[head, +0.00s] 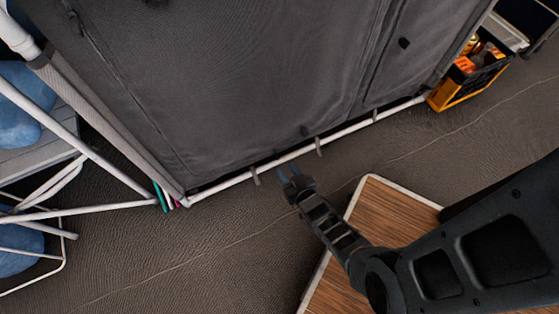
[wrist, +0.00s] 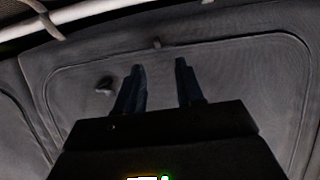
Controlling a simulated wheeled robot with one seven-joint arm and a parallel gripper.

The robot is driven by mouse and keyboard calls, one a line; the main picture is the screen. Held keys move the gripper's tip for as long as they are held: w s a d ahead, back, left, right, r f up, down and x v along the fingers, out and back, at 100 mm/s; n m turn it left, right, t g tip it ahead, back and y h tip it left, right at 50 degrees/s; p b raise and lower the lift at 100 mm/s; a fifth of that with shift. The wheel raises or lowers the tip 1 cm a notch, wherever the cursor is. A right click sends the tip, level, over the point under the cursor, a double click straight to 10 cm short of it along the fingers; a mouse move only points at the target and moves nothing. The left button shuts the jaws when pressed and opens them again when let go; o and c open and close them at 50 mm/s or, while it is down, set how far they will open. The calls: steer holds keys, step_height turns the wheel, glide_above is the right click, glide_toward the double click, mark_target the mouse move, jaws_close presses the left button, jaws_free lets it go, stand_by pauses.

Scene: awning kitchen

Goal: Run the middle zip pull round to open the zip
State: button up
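The tall grey fabric cupboard (head: 230,70) has zip lines tracing rounded door panels. A small dark tab, which looks like a zip pull (head: 304,131), hangs near the bottom edge in the head view. In the wrist view a small pull (wrist: 157,43) sits on the zip line beyond and between my fingertips. A dark tab (wrist: 104,85) lies on the panel left of my fingers. I cannot tell for certain which is the middle pull. My gripper (head: 288,172) is open and empty, in front of the cupboard's bottom edge; its fingers (wrist: 160,68) stand apart, the gap clear.
A white pole (head: 300,151) with grey loops runs along the cupboard's bottom. A wood-topped table (head: 385,215) stands under my arm. An orange crate (head: 462,82) is at upper right. White chair frames (head: 100,206) stand at left. Open carpet lies between pole and table.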

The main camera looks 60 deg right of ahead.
mark_target(277, 156)
steer(key=shift+b+x, duration=2.35)
steer(key=shift+x, duration=1.65)
steer(key=shift+s+d, duration=0.1)
steer(key=shift+d, duration=0.05)
jaws_close()
